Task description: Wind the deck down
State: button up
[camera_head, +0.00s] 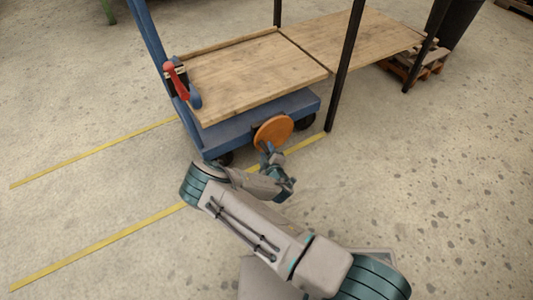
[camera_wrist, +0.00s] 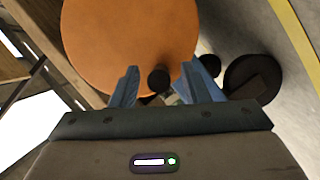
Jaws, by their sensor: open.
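The deck (camera_head: 245,78) is a wooden board on a blue wheeled cart (camera_head: 240,125). An orange disc wheel (camera_head: 273,132) sits on the cart's near side. In the wrist view the orange wheel (camera_wrist: 125,40) fills the upper middle, with a dark knob (camera_wrist: 158,78) near its lower edge. My gripper (camera_head: 266,150) is close in front of the wheel. In the wrist view my gripper (camera_wrist: 160,72) is open, with the knob appearing between its two fingers. I cannot tell whether either finger touches the knob.
A red-handled lever (camera_head: 176,80) is on the cart's left post. A wooden table (camera_head: 350,42) on black legs adjoins the deck's right side. A pallet (camera_head: 420,65) and dark bin (camera_head: 457,22) stand behind. Yellow lines (camera_head: 95,248) mark the floor. The right floor is clear.

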jog(key=shift+w+a+f, duration=0.1)
jog(key=shift+w+a, duration=0.05)
jog(key=shift+w, duration=0.55)
grip_shut()
